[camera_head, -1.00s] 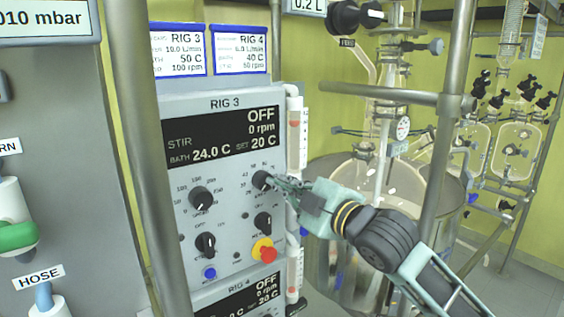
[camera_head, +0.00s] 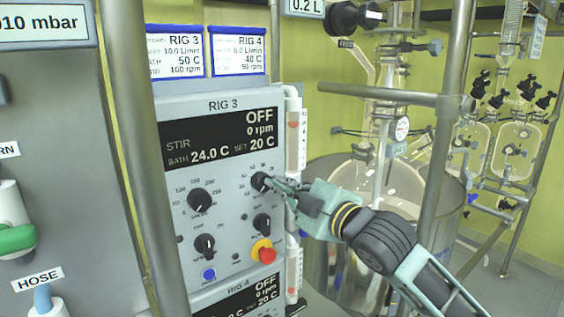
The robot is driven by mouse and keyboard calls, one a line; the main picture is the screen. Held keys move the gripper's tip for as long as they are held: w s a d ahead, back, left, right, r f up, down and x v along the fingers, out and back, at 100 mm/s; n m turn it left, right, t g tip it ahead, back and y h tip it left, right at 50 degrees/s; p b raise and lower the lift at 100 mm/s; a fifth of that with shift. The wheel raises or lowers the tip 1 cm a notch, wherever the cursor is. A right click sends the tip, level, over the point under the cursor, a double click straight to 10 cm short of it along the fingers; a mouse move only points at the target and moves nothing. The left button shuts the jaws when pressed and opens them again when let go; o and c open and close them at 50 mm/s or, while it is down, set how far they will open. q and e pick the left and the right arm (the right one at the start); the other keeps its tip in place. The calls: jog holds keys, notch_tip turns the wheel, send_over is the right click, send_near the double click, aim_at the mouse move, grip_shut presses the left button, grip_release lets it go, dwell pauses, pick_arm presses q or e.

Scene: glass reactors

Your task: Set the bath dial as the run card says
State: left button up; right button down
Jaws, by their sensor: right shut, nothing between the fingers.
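The RIG 3 control panel (camera_head: 222,220) faces me. Its display (camera_head: 219,142) reads STIR OFF, 0 rpm, BATH 24.0 C, SET 20 C. The bath dial (camera_head: 259,181), a black knob at the upper right of the panel, has numbers around it. My right gripper (camera_head: 275,185) comes in from the right with its fingertips at this dial; it is shut with nothing seen between the fingers. Whether the fingertips touch the knob I cannot tell. The RIG 3 run card (camera_head: 176,52) above the panel shows 50 C and 100 rpm. My left gripper is not in view.
A RIG 4 card (camera_head: 238,50) hangs beside the RIG 3 card. Other black knobs (camera_head: 199,200) and a red button (camera_head: 266,255) on yellow sit on the panel. A metal post (camera_head: 138,150) stands left of it. A glass reactor in a steel bath (camera_head: 335,265) is at right.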

jog(key=shift+a+r, duration=0.15)
jog(key=shift+s+a+f+p, duration=0.15)
jog(key=shift+a+f+p, duration=0.25)
jog(key=shift+f+p, duration=0.25)
jog(key=shift+s+a+f+p, duration=0.1)
jog(key=shift+a+f+p, duration=0.25)
jog(key=shift+f+p, duration=0.25)
jog(key=shift+f, duration=0.1)
jog(key=p+v, duration=0.1)
jog(key=v, duration=0.5)
jog(key=shift+d+f+p, duration=0.2)
jog(key=shift+f+p, duration=0.1)
jog(key=shift+p, duration=0.1)
jog(key=shift+w, duration=0.1)
